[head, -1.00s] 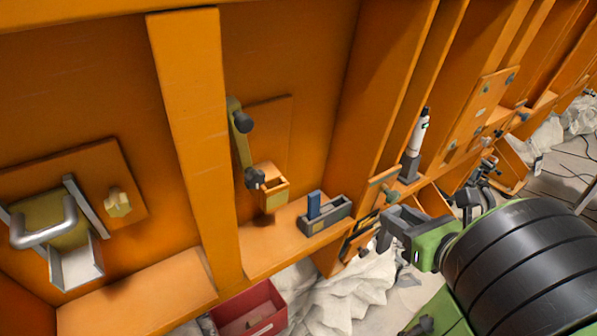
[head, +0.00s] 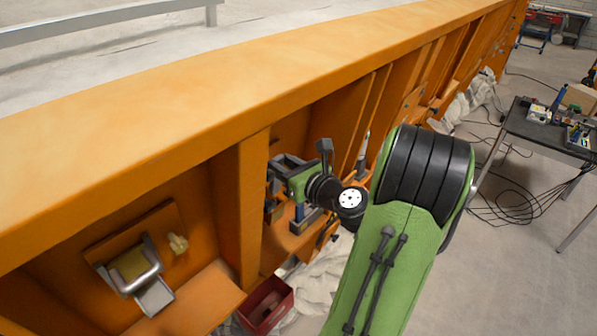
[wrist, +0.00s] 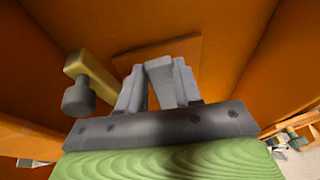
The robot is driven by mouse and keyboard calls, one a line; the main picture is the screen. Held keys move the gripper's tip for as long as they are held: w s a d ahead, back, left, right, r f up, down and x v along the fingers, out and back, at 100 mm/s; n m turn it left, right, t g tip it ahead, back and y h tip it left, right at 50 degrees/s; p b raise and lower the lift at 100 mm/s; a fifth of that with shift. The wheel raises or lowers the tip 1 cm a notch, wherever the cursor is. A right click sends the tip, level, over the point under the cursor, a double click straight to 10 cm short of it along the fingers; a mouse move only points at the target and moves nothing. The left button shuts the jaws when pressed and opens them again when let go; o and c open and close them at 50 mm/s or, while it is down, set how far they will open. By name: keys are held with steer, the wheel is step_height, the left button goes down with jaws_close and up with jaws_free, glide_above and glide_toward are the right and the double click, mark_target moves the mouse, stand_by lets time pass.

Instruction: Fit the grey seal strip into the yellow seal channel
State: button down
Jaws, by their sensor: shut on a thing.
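My gripper (head: 272,182) is in the bay right of the nearest orange upright, facing the back wall. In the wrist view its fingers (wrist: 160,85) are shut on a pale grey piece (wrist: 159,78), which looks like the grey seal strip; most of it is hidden. A dull yellow bar (wrist: 88,72) with a dark round knob stands left of the fingers, apart from them. I cannot tell whether it is the yellow seal channel. An orange back plate (wrist: 185,50) lies beyond the fingertips.
A metal-handled box (head: 140,270) and a pale yellow knob (head: 178,243) are in the left bay. A red bin (head: 270,300) is on the floor. Uprights flank the bay. A dark table (head: 545,130) stands far right.

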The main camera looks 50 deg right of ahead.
steer(key=shift+d+f, duration=0.15)
steer(key=shift+d, duration=0.3)
steer(key=shift+a, duration=0.1)
steer(key=shift+w+f+b, duration=0.25)
steer(key=shift+f+b, duration=0.4)
steer(key=shift+f, duration=0.45)
steer(key=shift+w+f+b, duration=0.2)
steer(key=shift+f+b, duration=0.4)
steer(key=shift+f, duration=0.5)
step_height(320, 180, down, 7)
steer(key=w+b, duration=0.1)
steer(key=b, duration=0.3)
steer(key=shift+r, duration=0.2)
stand_by(1.3)
steer(key=c, duration=0.9)
jaws_free()
steer(key=shift+c, duration=0.2)
steer(key=shift+o, duration=1.2)
steer(key=shift+w, duration=0.1)
